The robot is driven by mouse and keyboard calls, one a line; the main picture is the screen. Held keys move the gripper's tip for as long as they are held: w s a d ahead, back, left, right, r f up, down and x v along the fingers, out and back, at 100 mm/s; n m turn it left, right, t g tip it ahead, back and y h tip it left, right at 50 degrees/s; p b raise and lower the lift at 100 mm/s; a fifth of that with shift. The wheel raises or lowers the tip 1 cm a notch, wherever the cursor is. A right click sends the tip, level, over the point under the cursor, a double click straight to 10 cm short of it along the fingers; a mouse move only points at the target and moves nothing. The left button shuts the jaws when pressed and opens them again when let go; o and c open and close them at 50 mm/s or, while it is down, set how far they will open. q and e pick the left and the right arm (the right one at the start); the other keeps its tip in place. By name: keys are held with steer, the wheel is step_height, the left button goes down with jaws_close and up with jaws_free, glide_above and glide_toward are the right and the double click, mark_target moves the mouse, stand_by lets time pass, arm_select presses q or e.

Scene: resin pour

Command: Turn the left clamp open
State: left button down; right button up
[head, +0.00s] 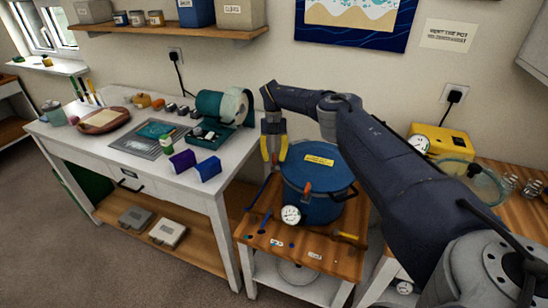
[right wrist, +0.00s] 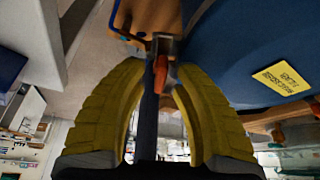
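The blue pot (head: 312,205) with a yellow label on its lid stands on a wooden-topped stand. A clamp with an orange-red handle (head: 308,187) shows at the pot's front. My right gripper (head: 274,157) has yellow fingers spread apart, pointing down just left of the pot. In the right wrist view, an orange-tipped clamp part (right wrist: 160,75) lies between the open fingers (right wrist: 163,72), beside the pot's blue wall (right wrist: 235,60). I cannot tell whether a finger touches it. The left clamp is hard to make out in the head view. My left gripper is not in view.
A round gauge (head: 291,215) is at the pot's front, above the wooden top (head: 305,252). A white workbench (head: 95,140) with several tools is at left. A yellow box (head: 440,142) stands at right, behind my right arm.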

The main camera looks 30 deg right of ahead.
mark_target(274, 156)
steer(key=shift+w+r, duration=0.1)
steer(key=shift+r, duration=0.1)
steer(key=shift+v, duration=2.8)
steer(key=shift+w+d+r, duration=0.15)
steer(key=shift+r, duration=0.6)
